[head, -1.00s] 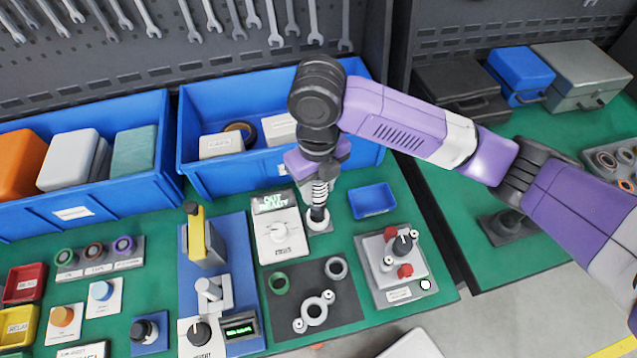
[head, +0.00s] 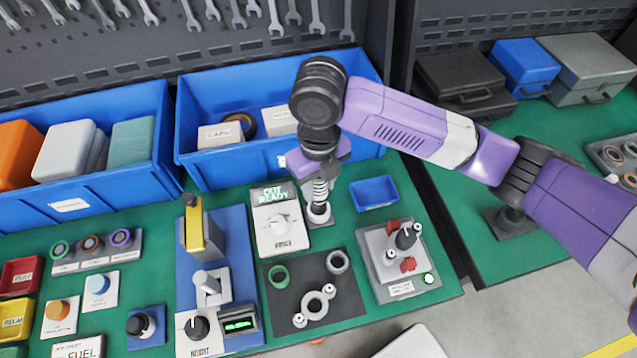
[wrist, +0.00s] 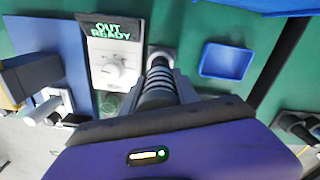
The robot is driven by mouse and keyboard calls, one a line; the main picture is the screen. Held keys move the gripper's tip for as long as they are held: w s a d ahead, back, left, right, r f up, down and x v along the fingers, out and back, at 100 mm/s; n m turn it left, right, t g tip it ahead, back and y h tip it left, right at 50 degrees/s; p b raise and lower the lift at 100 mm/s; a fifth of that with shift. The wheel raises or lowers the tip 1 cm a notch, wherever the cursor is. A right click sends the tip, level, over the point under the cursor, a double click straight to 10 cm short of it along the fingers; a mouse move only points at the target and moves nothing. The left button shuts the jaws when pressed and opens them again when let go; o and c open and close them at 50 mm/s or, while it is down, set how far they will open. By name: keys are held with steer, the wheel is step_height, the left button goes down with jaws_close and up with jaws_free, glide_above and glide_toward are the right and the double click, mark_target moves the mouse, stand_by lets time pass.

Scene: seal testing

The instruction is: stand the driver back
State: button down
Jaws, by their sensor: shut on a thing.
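The driver (head: 320,191) is a slim tool with a black-and-silver ribbed body, upright below my gripper (head: 318,172). My gripper is shut on it. The driver's lower end is at a small grey stand (head: 329,219) on the green bench; its seat there is mostly hidden, so I cannot tell how deep it sits. In the wrist view the driver (wrist: 157,88) runs from my gripper toward the stand (wrist: 161,54).
Left of the stand is a white dial unit (head: 281,236) with a lit green display. A small blue tray (head: 374,193) lies to the right. A grey fixture with red clamps (head: 400,262) and a dark mat with rings (head: 340,295) are in front. A blue bin (head: 215,172) stands behind.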

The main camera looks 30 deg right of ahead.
steer(key=shift+f, duration=0.15)
stand_by(0.5)
steer(key=shift+f+b, duration=0.45)
steer(key=shift+b, duration=0.15)
steer(key=shift+f+b, duration=0.8)
stand_by(1.4)
steer(key=c, duration=0.8)
jaws_free()
steer(key=shift+c, duration=0.2)
step_height(320, 180, up, 9)
steer(key=p, duration=0.6)
